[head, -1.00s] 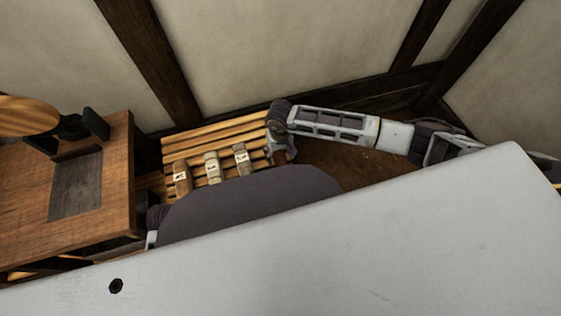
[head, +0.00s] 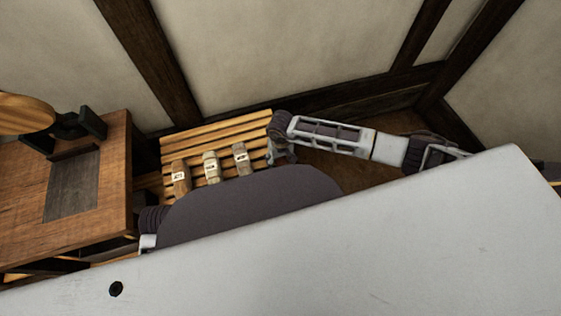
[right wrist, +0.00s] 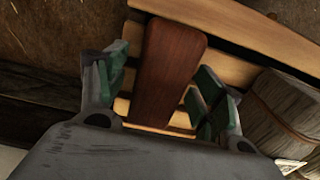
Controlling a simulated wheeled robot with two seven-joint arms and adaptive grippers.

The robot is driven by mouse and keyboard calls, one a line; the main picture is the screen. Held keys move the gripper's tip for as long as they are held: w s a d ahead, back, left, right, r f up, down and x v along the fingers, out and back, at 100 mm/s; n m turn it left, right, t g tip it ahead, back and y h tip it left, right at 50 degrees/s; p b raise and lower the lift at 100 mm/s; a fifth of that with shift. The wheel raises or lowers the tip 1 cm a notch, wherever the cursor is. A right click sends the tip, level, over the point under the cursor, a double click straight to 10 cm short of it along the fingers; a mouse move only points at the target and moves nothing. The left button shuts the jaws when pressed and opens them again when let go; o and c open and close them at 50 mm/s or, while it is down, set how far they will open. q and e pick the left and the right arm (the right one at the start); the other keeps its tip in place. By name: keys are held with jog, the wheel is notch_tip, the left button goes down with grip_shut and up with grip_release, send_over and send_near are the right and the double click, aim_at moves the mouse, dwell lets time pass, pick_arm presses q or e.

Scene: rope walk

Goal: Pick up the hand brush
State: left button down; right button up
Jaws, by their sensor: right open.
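The hand brush (right wrist: 170,72) shows in the right wrist view as a smooth, reddish-brown wooden piece on pale slats; its bristles are not visible. My right gripper (right wrist: 165,92) is open, with one green-padded finger on each side of the brush. The brush lies between the fingers, and I cannot tell whether either finger touches it. In the head view my right gripper (head: 282,155) is at the right end of the slatted bench, and I cannot make out the brush there. My left gripper is not in view.
The slatted bench (head: 215,132) stands by the wall. A wooden table (head: 110,165) is at the left.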

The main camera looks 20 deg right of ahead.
aim_at(281, 158)
dwell(0.3)
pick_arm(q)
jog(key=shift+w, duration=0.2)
pick_arm(e)
jog(key=c, duration=1.3)
jog(key=shift+r, duration=0.1)
